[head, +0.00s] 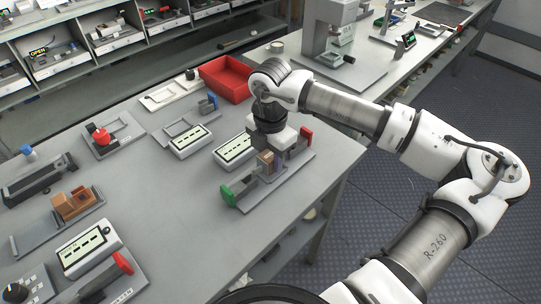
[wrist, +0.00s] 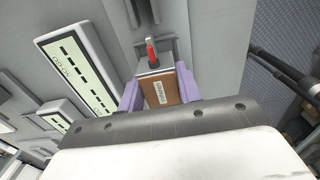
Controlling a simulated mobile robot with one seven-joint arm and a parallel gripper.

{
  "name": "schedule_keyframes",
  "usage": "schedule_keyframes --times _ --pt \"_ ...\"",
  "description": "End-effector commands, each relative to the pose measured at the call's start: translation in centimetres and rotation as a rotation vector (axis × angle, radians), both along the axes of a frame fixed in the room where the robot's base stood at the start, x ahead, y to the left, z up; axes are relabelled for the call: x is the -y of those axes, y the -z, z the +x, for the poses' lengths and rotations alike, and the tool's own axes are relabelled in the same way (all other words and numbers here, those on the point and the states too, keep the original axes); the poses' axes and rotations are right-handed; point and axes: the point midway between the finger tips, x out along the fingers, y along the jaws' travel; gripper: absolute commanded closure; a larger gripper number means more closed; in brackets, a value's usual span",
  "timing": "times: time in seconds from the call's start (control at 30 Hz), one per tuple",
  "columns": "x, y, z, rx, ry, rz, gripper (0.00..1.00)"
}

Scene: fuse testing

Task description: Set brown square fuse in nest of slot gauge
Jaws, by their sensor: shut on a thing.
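My gripper (wrist: 160,95) is shut on the brown square fuse (wrist: 162,91), with a purple finger on each side of it and a white label on its face. In the head view the brown fuse (head: 265,158) shows small below my wrist, beside a purple finger (head: 278,161). It is over a long grey fixture with a green end block (head: 228,195) and a red end block (head: 305,134), which looks like the slot gauge (head: 250,197). The nest is hidden by my gripper and the fuse. I cannot tell whether the fuse touches the gauge.
A white meter box (head: 235,149) stands close left of the gauge, and another (head: 190,141) beyond it. A red bin (head: 226,79) is at the back. An orange-brown block (head: 73,204) sits on a fixture at left. The table's right edge is near the gauge; the middle is clear.

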Motion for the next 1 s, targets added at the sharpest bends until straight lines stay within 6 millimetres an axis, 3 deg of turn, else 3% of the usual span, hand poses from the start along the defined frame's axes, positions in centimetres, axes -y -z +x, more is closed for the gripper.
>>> schedule_keyframes --times 0.77,0.8,0.93,1.0 --pt "0.0 1.5 0.0 0.001 0.000 0.000 0.93" --pt "0.0 1.4 0.0 0.001 0.000 0.000 0.60" --pt "0.0 1.4 0.0 0.000 0.000 0.000 0.43" --pt "0.0 1.4 0.0 0.000 0.000 0.000 0.40"
